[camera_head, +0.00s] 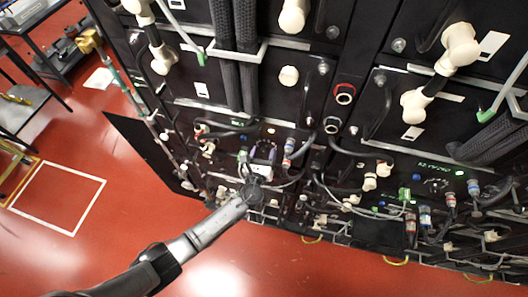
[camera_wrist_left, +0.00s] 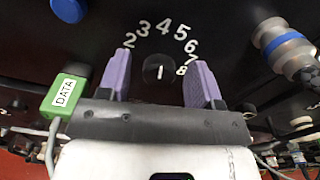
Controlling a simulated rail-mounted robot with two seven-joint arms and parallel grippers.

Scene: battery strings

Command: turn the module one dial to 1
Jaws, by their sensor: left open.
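The dial (camera_wrist_left: 153,67) is a dark round knob with a short white mark, on a black panel in the left wrist view. White numerals 2 to 8 arc around it; a 1 on the scale cannot be made out. My left gripper (camera_wrist_left: 159,82) is open, with one purple finger on each side of the dial. I cannot tell whether the fingers touch it. In the head view my left gripper (camera_head: 262,160) reaches up to the panel from the lower left and hides the dial there.
A green DATA plug (camera_wrist_left: 66,95) sits left of the fingers, and a blue-ringed connector (camera_wrist_left: 285,48) stands to the right. Cables and connectors crowd the black rack (camera_head: 300,80). A similar panel with a dial (camera_head: 437,185) is at the right. Red floor (camera_head: 140,190) lies open at left.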

